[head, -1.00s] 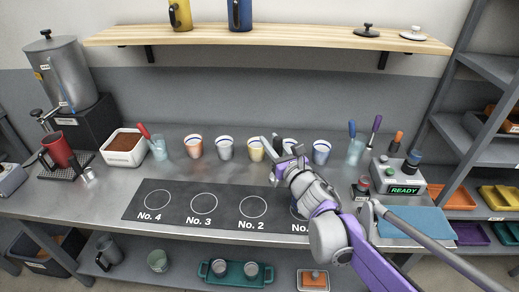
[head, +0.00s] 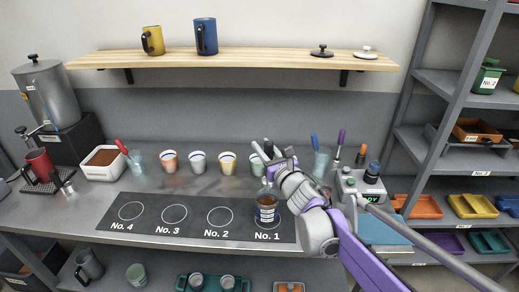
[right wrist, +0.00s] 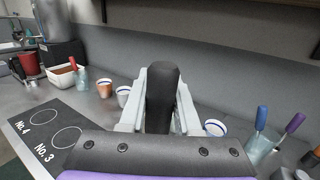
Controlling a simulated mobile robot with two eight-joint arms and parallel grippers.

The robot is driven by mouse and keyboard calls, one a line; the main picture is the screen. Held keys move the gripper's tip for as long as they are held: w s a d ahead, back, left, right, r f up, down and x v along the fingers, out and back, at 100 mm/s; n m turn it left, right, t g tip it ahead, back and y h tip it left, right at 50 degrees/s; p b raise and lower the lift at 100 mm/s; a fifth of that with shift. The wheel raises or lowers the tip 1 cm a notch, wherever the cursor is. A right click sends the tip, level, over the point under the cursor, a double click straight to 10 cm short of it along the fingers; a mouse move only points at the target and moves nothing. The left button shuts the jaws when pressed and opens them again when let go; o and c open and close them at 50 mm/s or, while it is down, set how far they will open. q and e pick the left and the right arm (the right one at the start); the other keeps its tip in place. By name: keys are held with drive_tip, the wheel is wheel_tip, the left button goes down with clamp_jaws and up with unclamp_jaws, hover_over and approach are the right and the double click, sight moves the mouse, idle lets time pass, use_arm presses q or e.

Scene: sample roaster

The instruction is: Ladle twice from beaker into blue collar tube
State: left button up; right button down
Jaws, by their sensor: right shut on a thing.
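My right gripper (head: 268,155) is over the counter by the back row of cups. In the right wrist view its fingers are shut on a dark rounded thing (right wrist: 162,95). The rest of that thing is hidden, so I cannot tell what it is. A small vessel (head: 266,208) with brown contents and a dark blue band shows below the gripper, over circle No. 1; I cannot tell whether it is held or stands there. A clear beaker (head: 321,163) with blue- and purple-handled tools stands to the right. Another clear beaker (head: 136,164) holds a red-handled tool. My left gripper is out of view.
Banded cups stand in a row, among them an orange one (head: 169,161) and a yellow one (head: 228,163). The dark mat (head: 150,228) has bare circles No. 2 to No. 4. A white bin (head: 103,173) of brown material is at left; a device (head: 357,187) is at right.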

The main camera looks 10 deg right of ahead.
drive_tip(key=shift+f+b, duration=2.7)
drive_tip(key=shift+f, duration=2.8)
drive_tip(key=shift+r, duration=0.15)
drive_tip(key=shift+r+p, duration=3)
drive_tip(key=shift+r, duration=0.65)
